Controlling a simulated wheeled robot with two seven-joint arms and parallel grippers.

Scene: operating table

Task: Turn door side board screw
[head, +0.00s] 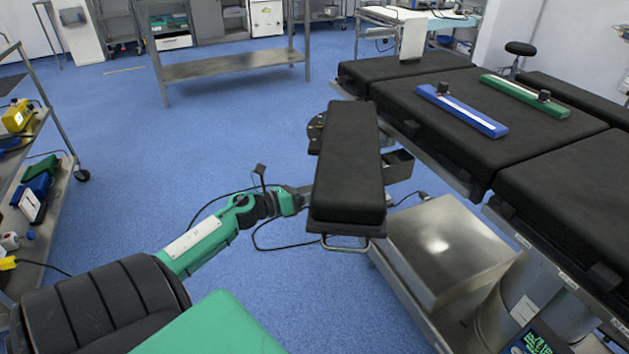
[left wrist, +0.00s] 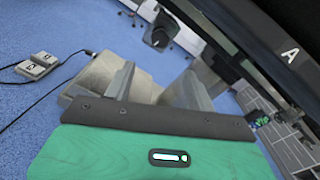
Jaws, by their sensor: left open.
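The side board is a black padded arm board (head: 348,165) beside the operating table (head: 545,190) in the head view. My left arm reaches in from the left, and its gripper end is hidden behind and under the board. In the left wrist view my left gripper (left wrist: 158,90) has its two grey fingers apart, with nothing seen between them. A dark surface marked with a letter A (left wrist: 290,55) lies close at the upper right there. I cannot make out the screw in either view. My right gripper is not in view.
A metal table base (head: 445,250) stands right of the board. Blue and green strips (head: 462,110) lie on the table pads. A shelf cart (head: 30,180) stands at the left. A foot pedal (left wrist: 38,65) with a cable lies on the floor. Blue floor left of the board is mostly free.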

